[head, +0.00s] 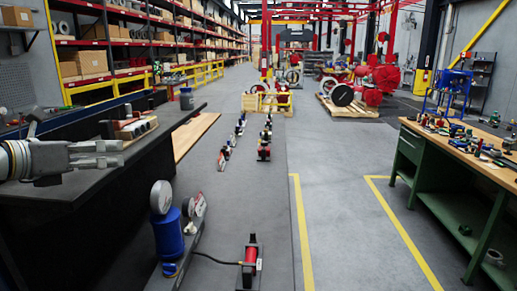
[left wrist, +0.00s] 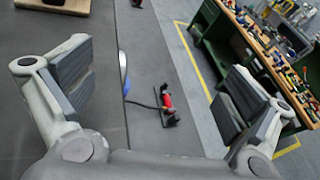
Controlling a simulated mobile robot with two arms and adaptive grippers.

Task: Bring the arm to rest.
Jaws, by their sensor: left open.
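My left gripper (head: 121,154) reaches in from the left edge in the head view, level above the dark bench (head: 60,205). In the left wrist view its two padded fingers (left wrist: 156,88) stand wide apart with nothing between them. No part of my right arm or gripper shows.
A blue cylinder with gauges (head: 168,235) stands at the front, with a hose to a red-and-black device (head: 250,262). Several similar devices (head: 264,140) line the dark surface behind. A green workbench (head: 460,175) with small parts stands at right. The grey floor (head: 345,220) with yellow lines is clear.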

